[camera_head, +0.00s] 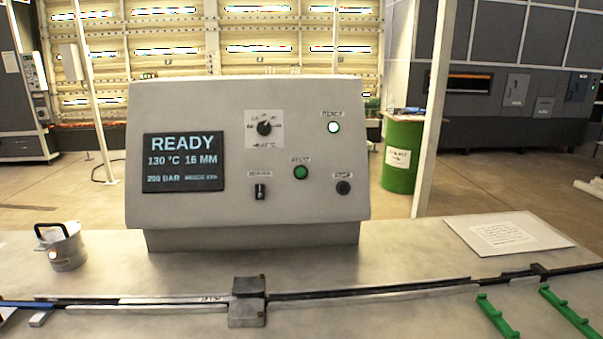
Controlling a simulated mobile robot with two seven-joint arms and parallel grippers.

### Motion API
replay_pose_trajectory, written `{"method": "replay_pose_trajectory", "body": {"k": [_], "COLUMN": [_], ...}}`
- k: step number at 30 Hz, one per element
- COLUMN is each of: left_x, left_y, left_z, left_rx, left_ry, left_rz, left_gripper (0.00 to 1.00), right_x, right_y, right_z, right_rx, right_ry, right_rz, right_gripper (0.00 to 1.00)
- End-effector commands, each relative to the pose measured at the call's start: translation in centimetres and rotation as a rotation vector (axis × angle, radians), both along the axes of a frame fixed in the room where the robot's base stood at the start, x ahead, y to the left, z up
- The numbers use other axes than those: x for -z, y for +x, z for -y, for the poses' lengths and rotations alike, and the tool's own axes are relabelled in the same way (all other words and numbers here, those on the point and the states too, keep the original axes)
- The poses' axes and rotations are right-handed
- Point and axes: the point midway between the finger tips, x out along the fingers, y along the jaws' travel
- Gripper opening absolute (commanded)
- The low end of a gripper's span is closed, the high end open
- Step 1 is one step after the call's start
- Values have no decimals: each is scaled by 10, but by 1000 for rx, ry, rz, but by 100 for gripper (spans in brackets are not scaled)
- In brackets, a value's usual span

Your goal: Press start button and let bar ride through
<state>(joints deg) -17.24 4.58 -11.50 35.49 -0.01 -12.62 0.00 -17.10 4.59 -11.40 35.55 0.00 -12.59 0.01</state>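A grey control console (215,215) stands on the metal table. Its screen (183,162) reads READY, 130 °C, 16 MM and 200 BAR. A green button (301,172) sits right of centre on the panel; its small label is blurred. A dark button (343,187) is lower right of it. A white lamp (334,127) is lit above. A long narrow rail (380,292) crosses the table in front and passes through a grey block (247,302). A blue piece (15,304) lies in line with the rail at the left edge; I cannot tell whether it is the bar. Neither gripper is in view.
A rotary knob (264,128) and a small switch (260,191) share the panel. A white pot (64,249) stands left, a paper sheet (503,235) lies right. Green toothed racks (568,314) are at the front right. A green drum (402,160) and a pole stand behind.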

Motion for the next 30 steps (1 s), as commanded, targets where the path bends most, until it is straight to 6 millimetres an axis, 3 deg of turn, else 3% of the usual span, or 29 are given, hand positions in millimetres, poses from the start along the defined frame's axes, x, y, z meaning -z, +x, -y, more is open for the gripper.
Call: {"method": "replay_pose_trajectory", "body": {"k": [5,30], "left_x": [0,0], "left_y": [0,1], "left_z": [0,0], "left_rx": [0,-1], "left_ry": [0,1], "left_rz": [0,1], "left_gripper": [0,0], "right_x": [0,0], "right_y": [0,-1], "right_z": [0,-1], "right_rx": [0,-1], "right_ry": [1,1], "right_rz": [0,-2], "right_gripper": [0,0]}}
